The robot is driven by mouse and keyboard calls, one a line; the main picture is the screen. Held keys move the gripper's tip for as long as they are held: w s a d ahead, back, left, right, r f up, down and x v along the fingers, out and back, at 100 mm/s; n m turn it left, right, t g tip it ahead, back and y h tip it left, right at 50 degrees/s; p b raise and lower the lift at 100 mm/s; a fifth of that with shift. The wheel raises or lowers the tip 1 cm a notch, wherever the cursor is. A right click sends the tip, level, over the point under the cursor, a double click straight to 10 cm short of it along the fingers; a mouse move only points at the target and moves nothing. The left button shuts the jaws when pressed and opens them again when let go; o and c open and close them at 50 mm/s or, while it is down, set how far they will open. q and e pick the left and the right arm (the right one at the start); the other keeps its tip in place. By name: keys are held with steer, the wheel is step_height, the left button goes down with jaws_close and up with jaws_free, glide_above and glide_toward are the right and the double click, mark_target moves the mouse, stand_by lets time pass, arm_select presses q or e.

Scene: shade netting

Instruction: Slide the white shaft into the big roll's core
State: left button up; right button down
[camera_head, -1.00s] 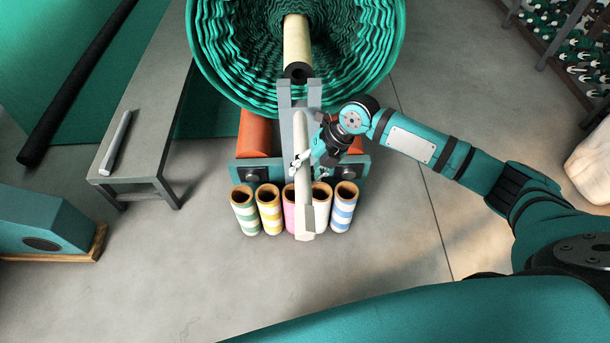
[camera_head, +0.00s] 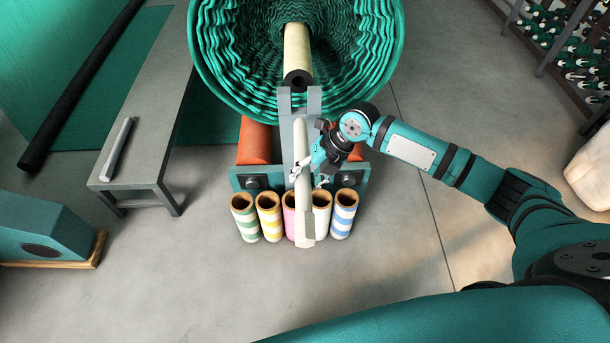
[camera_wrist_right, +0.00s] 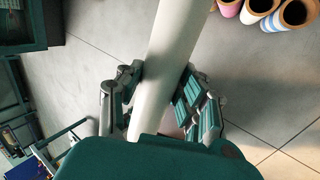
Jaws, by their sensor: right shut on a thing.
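The white shaft (camera_head: 302,150) lies lengthwise in the middle of the head view, its far end just short of the big roll's core. My right gripper (camera_head: 309,176) is shut on the shaft around its middle. In the right wrist view the shaft (camera_wrist_right: 168,60) runs between the fingers of my right gripper (camera_wrist_right: 160,98). The big green roll (camera_head: 240,90) is at the top, with its pale core (camera_head: 298,48) sticking out towards me and a dark opening (camera_head: 298,80) at its end. My left gripper is not in view.
A grey forked support (camera_head: 286,104) stands below the core's end. Several striped tubes (camera_head: 343,214) stand under the shaft's near end. A grey bench (camera_head: 150,110) with a grey bar (camera_head: 118,147) is at left. A teal box (camera_head: 45,225) sits lower left.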

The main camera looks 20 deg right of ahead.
mark_target(305, 157)
steer(key=shift+w+r, duration=0.1)
steer(key=shift+w, duration=0.3)
steer(key=shift+w+d+b, duration=0.1)
steer(key=shift+w+b, duration=0.05)
steer(key=shift+b, duration=0.2)
steer(key=shift+w+d, duration=0.1)
steer(key=shift+w, duration=0.2)
steer(key=shift+w+b, duration=0.2)
steer(key=shift+b, duration=0.1)
steer(key=shift+w+d, duration=0.1)
steer(key=shift+w, duration=0.2)
steer(key=shift+w+d+b, duration=0.15)
steer(key=shift+w+b, duration=0.15)
steer(key=shift+b, duration=0.15)
steer(key=shift+w+d+b, duration=0.25)
steer(key=shift+w+b, duration=0.3)
steer(key=shift+w, duration=0.4)
stand_by(0.6)
